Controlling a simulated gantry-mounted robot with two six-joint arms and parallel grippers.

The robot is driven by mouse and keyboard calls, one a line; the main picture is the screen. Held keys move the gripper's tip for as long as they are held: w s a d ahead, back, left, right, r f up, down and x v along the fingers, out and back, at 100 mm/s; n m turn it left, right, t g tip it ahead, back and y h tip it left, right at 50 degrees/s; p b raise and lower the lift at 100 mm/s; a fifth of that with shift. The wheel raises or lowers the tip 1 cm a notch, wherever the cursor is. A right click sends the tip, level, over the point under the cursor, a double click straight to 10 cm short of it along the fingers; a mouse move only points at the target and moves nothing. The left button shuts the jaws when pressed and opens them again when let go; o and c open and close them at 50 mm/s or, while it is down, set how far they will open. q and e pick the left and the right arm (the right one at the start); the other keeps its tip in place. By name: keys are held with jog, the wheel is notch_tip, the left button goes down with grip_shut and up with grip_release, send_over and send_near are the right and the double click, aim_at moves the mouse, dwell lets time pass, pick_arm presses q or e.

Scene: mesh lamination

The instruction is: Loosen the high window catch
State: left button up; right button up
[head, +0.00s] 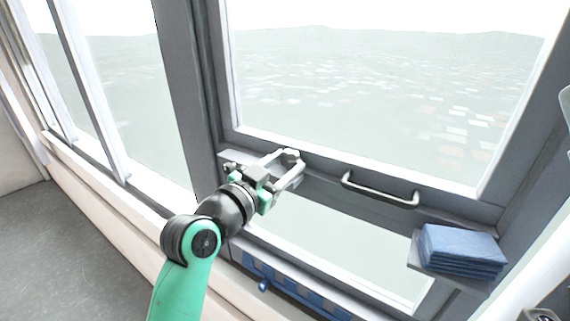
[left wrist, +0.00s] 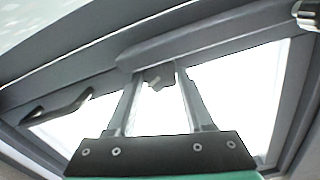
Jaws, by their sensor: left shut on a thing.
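The window catch is a small grey piece on the dark frame bar, between my left fingertips in the left wrist view (left wrist: 157,76). My left gripper (head: 292,160) is shut on it at the crossbar below the large pane; the fingers hide most of the catch in the head view. The two fingers reach up to the bar in the left wrist view. The window frame (head: 330,182) is dark grey, and the catch's exact turn cannot be told.
A bar handle (head: 380,190) is fixed to the crossbar right of my left gripper. Folded blue cloths (head: 462,249) lie on a small ledge at the lower right. A blue patterned strip (head: 290,287) runs below the lower pane. Grey floor (head: 65,250) lies at left.

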pick_arm(q)
grip_shut()
jog(key=shift+n, duration=1.5)
jog(key=shift+n+p, duration=0.3)
jog(key=shift+n, duration=1.6)
jog(key=o, duration=1)
grip_release()
jog(key=shift+c, duration=0.2)
